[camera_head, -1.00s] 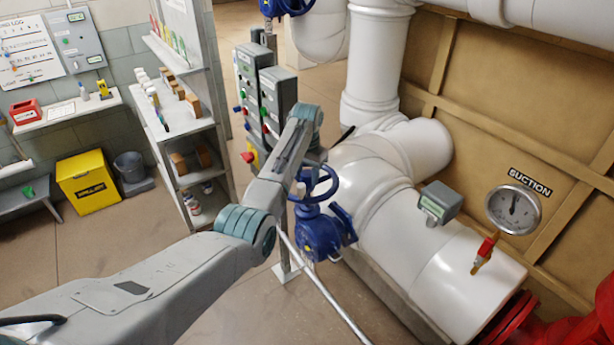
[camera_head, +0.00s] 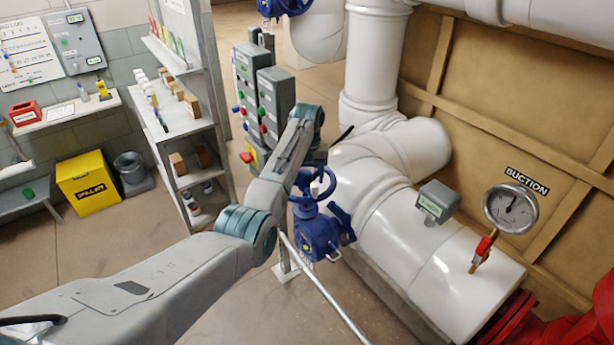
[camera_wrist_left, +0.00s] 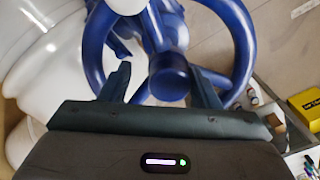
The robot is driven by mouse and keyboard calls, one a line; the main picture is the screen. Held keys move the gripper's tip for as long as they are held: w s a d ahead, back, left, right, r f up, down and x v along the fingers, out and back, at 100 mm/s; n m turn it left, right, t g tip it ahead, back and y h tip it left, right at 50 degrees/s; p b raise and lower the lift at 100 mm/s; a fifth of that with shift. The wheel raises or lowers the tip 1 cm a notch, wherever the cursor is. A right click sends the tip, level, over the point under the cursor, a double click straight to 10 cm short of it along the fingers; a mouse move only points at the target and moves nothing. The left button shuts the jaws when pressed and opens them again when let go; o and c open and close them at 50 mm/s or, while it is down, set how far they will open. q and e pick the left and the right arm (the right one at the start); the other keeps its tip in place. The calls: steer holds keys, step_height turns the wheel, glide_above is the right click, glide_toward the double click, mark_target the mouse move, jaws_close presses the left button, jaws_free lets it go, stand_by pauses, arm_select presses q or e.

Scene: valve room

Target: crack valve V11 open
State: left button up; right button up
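A blue valve (camera_head: 318,234) with a handwheel (camera_head: 329,186) stands beside the big white pipe; I cannot read a V11 tag on it. My left arm reaches from the left to the wheel. My left gripper (camera_head: 306,176) is at the far left of the wheel, mostly hidden by my arm. In the left wrist view, the two fingers of my left gripper (camera_wrist_left: 162,80) are spread apart. The blue handwheel (camera_wrist_left: 240,40) fills the space ahead, with its round central knob between the fingers. I cannot tell whether the fingers touch the wheel. My right gripper is not in view.
A suction gauge (camera_head: 511,208) and a grey box (camera_head: 438,201) are on the right near the white pipe (camera_head: 400,235). Grey control boxes (camera_head: 275,102) stand behind my arm. A shelf (camera_head: 180,130) and a yellow bin (camera_head: 88,184) are left. A rail runs below the valve.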

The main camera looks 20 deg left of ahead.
arm_select(q)
steer(key=shift+s+a+f, duration=0.35)
steer(key=shift+f, duration=0.25)
steer(key=shift+w+r, duration=0.15)
steer(key=shift+r, duration=0.35)
steer(key=r, duration=0.5)
steer(key=shift+w+a, duration=0.15)
steer(key=shift+a, duration=0.2)
steer(key=shift+d+r, duration=0.3)
steer(key=shift+r, duration=0.15)
steer(key=shift+w, duration=0.1)
steer(key=shift+a, duration=0.1)
